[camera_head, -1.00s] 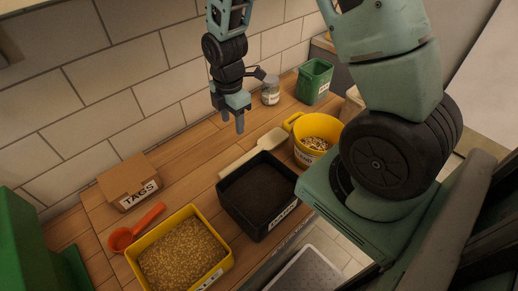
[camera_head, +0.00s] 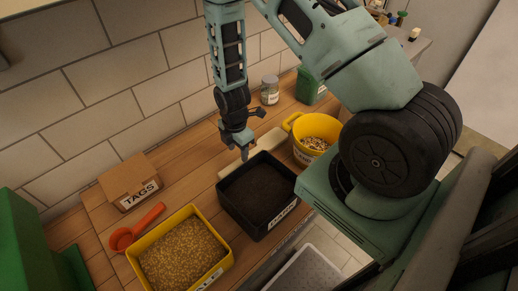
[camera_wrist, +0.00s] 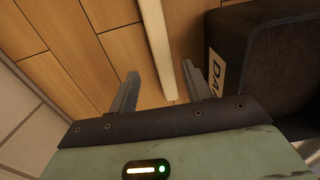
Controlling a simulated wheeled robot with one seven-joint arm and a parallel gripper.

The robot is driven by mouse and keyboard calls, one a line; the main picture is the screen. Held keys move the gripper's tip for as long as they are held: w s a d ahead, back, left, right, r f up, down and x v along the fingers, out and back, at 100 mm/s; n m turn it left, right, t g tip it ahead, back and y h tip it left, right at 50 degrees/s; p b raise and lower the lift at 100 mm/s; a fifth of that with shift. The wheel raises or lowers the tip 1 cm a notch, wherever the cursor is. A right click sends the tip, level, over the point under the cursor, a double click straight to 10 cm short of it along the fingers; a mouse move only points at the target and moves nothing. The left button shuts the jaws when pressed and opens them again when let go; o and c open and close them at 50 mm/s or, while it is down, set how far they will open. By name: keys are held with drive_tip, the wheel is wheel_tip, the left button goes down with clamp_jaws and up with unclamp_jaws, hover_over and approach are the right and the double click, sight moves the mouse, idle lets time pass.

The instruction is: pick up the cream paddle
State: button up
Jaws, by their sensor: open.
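The cream paddle (camera_head: 270,139) lies flat on the wooden counter, just behind the black bin, in the head view. My gripper (camera_head: 244,155) hangs over it, pointing down, and covers part of it. In the wrist view the paddle (camera_wrist: 157,40) shows as a long pale strip running down the picture between my two fingers. My gripper (camera_wrist: 160,72) is open there, one finger to each side of the strip, with nothing held. How far the fingertips are above the paddle is hard to tell.
The black bin (camera_head: 229,205) of dark grain stands close beside the paddle; its wall (camera_wrist: 265,50) is right of my fingers. A yellow bucket (camera_head: 306,155), glass jar (camera_head: 270,91), green container (camera_head: 311,87), tags box (camera_head: 129,181), orange scoop (camera_head: 121,239) and yellow bin (camera_head: 222,262) stand around.

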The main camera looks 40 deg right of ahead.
sight(239, 161)
drive_tip(key=f, duration=0.5)
drive_tip(key=shift+s+a+p, duration=0.1)
drive_tip(key=shift+s+p, duration=0.1)
drive_tip(key=shift+p, duration=0.2)
drive_tip(key=shift+r, duration=0.1)
drive_tip(key=c, duration=1.1)
drive_tip(key=shift+o, duration=0.2)
drive_tip(key=shift+r, duration=0.15)
drive_tip(key=shift+r, duration=0.55)
drive_tip(key=shift+w+r+b, duration=0.1)
drive_tip(key=shift+r+b, duration=0.25)
drive_tip(key=shift+r, duration=0.6)
drive_tip(key=w+a+b, duration=0.1)
drive_tip(key=w+a, duration=0.5)
drive_tip(key=w+a+b, duration=0.2)
drive_tip(key=w+a, duration=0.4)
drive_tip(key=w, duration=0.1)
drive_tip(key=shift+a+r, duration=0.1)
drive_tip(key=shift+a, duration=0.1)
